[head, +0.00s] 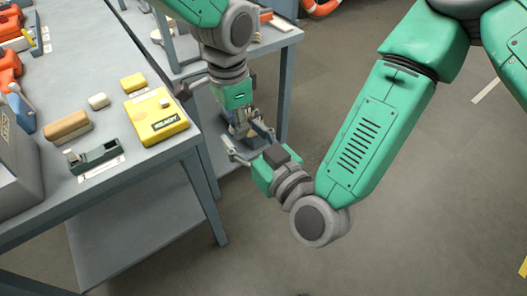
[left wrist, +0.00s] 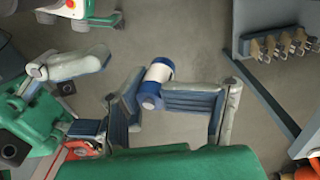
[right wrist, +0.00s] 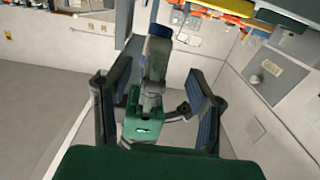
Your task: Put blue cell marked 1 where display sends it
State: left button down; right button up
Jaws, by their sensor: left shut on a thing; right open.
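My left gripper (left wrist: 157,105) is shut on a blue cell (left wrist: 157,82) with a pale band, held between its dark pads in the left wrist view. No number on the cell is readable. In the head view the left gripper (head: 250,130) hangs off the table's right side, and the cell cannot be made out. My right gripper (head: 245,150) is close by it; in the right wrist view its fingers (right wrist: 150,90) are open, with the left gripper's green body between or behind them. A yellow device with a dark display (head: 165,121) lies on the table; its text is too small to read.
The grey table (head: 120,184) carries a dark green holder (head: 96,157), a tan block (head: 68,126), a yellow block (head: 133,82), a small white piece (head: 98,101) and a grey box (head: 15,165). A second table stands behind my left arm. Open floor lies at the right.

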pick_arm(q)
jog(key=shift+a+r, duration=0.1)
pick_arm(e)
jog(key=v, duration=0.7)
jog(key=shift+s+d, duration=0.15)
jog(key=shift+s, duration=0.1)
jog(key=shift+c, duration=0.3)
jog(key=a+r+n+g+y, duration=0.2)
jog(key=r+n+g, duration=0.1)
jog(key=r+g, duration=0.25)
jog(key=a+r+n+g+y, duration=0.1)
jog(key=a+r+n+g, duration=0.25)
jog(key=r, duration=0.35)
pick_arm(q)
jog(key=s+a+r+n, duration=0.6)
jog(key=a+r+n, duration=0.2)
jog(key=a+r, duration=0.2)
jog(key=shift+s+r, duration=0.25)
jog(key=shift+r, duration=0.1)
pick_arm(e)
jog(key=w+a+f, duration=0.2)
jog(key=a, duration=0.3)
jog(key=w+a+f+g, duration=0.1)
jog(key=w+a+f, duration=0.1)
jog(key=a, duration=0.3)
jog(key=shift+w+m, duration=0.3)
jog(key=shift+m, duration=0.05)
